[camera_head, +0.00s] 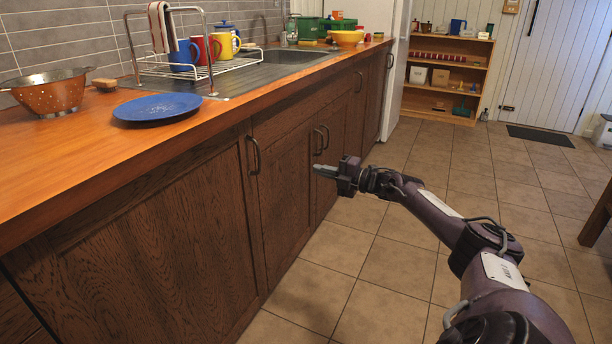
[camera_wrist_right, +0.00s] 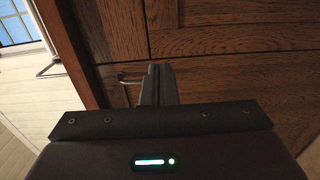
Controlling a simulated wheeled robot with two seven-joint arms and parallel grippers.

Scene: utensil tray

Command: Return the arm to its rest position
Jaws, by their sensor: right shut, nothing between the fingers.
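My right arm comes in from the lower right in the head view. Its gripper (camera_head: 326,171) is shut and empty, held over the tiled floor in front of the dark wooden cupboard doors (camera_head: 290,180). In the right wrist view, the gripper's fingers (camera_wrist_right: 158,72) are together with nothing between them. Cupboard wood (camera_wrist_right: 230,75) fills much of the view beyond them. Whether the fingertips touch the cupboard cannot be told. My left gripper is not in view.
The wooden worktop (camera_head: 80,160) holds a blue plate (camera_head: 158,107), a copper colander (camera_head: 49,92) and a dish rack (camera_head: 190,70) with mugs. Metal door handles (camera_head: 254,156) stick out near the gripper. The tiled floor (camera_head: 400,270) is clear around my arm. A shelf (camera_head: 447,78) stands at the back.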

